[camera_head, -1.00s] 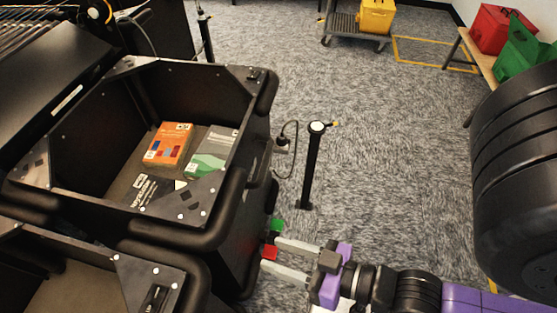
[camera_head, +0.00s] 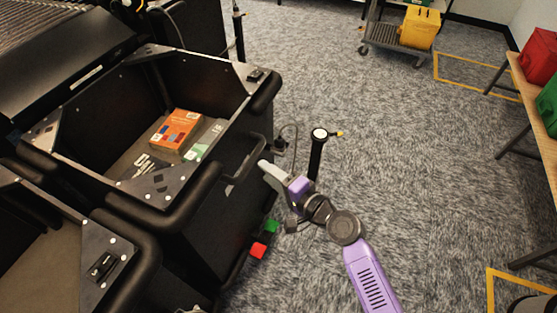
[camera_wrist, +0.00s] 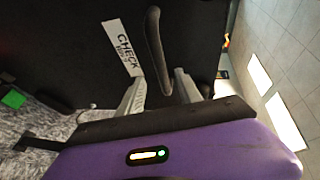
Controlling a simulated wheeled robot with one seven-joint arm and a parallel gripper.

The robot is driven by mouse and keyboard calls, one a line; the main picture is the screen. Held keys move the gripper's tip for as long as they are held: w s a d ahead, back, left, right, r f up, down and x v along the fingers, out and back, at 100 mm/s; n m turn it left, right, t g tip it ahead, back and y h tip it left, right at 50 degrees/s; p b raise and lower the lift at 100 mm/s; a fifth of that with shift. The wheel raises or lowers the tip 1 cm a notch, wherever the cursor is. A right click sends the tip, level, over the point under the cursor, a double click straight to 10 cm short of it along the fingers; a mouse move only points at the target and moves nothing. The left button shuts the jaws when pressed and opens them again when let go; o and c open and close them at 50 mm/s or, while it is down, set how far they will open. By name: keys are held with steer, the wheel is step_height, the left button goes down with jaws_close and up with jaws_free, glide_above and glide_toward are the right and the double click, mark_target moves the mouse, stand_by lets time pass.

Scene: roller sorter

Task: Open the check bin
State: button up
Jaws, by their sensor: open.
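The check bin (camera_head: 205,235) is a black, open-topped bin at left centre, with orange and green-and-white boxes inside. A dark bar handle (camera_head: 246,160) stands out from its front face. In the wrist view, a white label reading CHECK (camera_wrist: 124,47) is on that face beside the handle (camera_wrist: 155,45). My gripper (camera_head: 266,168) is at the handle, its fingers pointing at the bin face. In the wrist view my gripper (camera_wrist: 159,82) is open, with the handle's near end between the fingers. Whether either finger touches the handle I cannot tell.
Red (camera_head: 259,251) and green (camera_head: 271,227) blocks sit low at the bin's front. A black post (camera_head: 316,155) with a cable stands just beyond my gripper. Another black bin (camera_head: 60,240) adjoins at lower left. A cart with a yellow bin (camera_head: 421,27) stands far back.

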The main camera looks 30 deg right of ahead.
mark_target(253, 161)
steer(key=x, duration=0.7)
steer(key=shift+w+d, duration=0.1)
steer(key=shift+w, duration=0.35)
jaws_close()
stand_by(1.0)
